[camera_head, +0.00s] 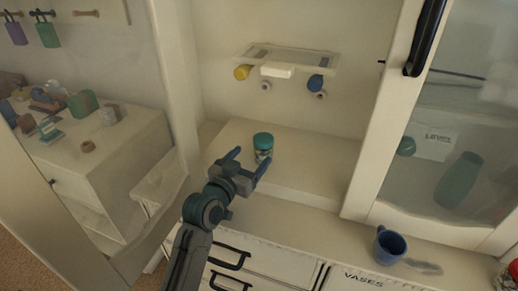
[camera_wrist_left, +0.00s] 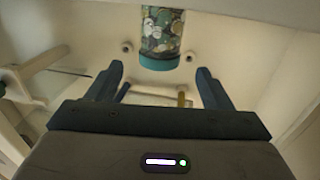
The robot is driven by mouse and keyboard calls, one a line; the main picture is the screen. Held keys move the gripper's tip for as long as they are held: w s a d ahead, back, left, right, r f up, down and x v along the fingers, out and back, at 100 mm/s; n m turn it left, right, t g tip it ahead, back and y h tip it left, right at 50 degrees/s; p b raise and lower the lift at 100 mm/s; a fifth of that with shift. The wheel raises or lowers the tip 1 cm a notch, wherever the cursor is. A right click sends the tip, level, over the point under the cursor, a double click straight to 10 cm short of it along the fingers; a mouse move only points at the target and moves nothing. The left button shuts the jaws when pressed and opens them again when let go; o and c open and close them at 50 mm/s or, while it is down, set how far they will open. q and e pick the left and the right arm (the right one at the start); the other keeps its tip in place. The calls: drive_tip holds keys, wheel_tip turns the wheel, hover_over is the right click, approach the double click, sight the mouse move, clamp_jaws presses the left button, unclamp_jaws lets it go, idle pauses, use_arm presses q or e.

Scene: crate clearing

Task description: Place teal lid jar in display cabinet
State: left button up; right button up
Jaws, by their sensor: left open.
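The jar with the teal lid (camera_head: 263,143) stands upright on a raised pale shelf (camera_head: 313,177) inside the open middle bay of the white cabinet. Its patterned clear body is partly visible. My left gripper (camera_head: 248,160) is open and empty in front of the jar, with its fingers pointing toward it. In the left wrist view the jar (camera_wrist_left: 161,32) appears lid-down, beyond the open left gripper (camera_wrist_left: 160,72) and between the lines of its fingers. The fingers look apart from the jar. My right gripper is not in view.
A glass door with a black handle (camera_head: 425,38) borders the bay on the right. A white rack (camera_head: 292,58) with yellow and blue rolled items is on the back wall. A blue mug (camera_head: 389,245) stands on the front ledge. The shelf right of the jar is clear.

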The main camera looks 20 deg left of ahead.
use_arm(q)
drive_tip(key=shift+s+a, duration=0.2)
drive_tip(key=shift+s, duration=0.8)
drive_tip(key=shift+s+a, duration=0.2)
drive_tip(key=shift+s, duration=0.8)
